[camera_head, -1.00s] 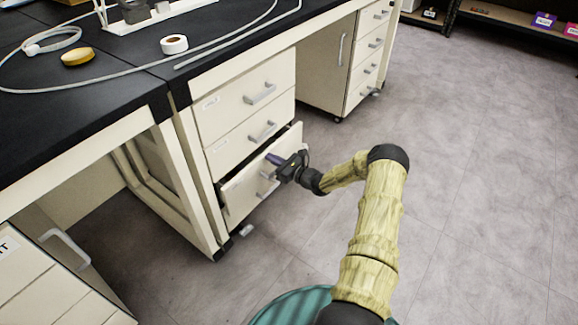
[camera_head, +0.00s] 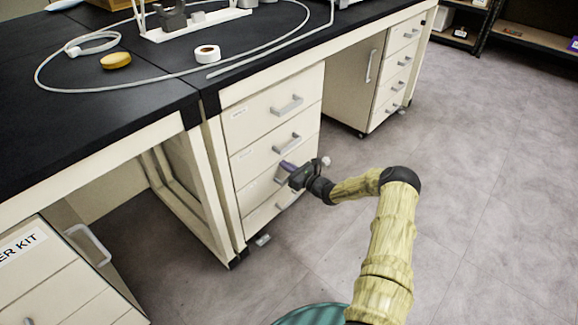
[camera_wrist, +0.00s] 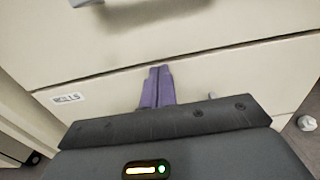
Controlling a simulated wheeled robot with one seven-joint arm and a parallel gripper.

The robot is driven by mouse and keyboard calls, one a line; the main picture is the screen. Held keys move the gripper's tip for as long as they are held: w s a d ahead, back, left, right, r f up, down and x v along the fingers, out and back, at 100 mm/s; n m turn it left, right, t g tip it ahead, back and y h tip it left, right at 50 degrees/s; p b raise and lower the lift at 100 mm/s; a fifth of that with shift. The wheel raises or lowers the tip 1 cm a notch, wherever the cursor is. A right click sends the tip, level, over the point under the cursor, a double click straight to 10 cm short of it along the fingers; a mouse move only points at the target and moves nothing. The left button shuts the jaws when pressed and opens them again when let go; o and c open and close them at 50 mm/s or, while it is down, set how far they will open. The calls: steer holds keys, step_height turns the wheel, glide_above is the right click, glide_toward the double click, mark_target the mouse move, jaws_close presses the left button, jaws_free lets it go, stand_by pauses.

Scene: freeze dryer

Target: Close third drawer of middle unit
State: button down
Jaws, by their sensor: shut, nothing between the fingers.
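The middle unit (camera_head: 232,150) is a cream drawer cabinet under the black bench. Its third drawer (camera_head: 250,195) looks flush with the drawers around it. My gripper (camera_head: 288,166) is at the front of that drawer, with its purple fingers shut and empty. In the wrist view the fingers (camera_wrist: 157,88) point at the cream drawer front (camera_wrist: 230,75), close to or touching it; I cannot tell which. A small label shows on the left of this front. The gripper body hides most of the drawer's handle.
The drawers above have grey handles (camera_head: 287,105). The bench top (camera_head: 150,85) holds a white tape roll (camera_head: 207,53), a yellow roll (camera_head: 116,61) and a looped cable. Another drawer unit (camera_head: 398,75) stands to the right.

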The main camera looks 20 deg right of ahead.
steer(key=shift+s+d+r+p, duration=0.1)
steer(key=shift+s+r+p, duration=0.15)
steer(key=shift+s+p, duration=0.1)
steer(key=p+v, duration=0.5)
steer(key=v, duration=0.8)
steer(key=shift+f, duration=0.2)
steer(key=shift+d, duration=0.15)
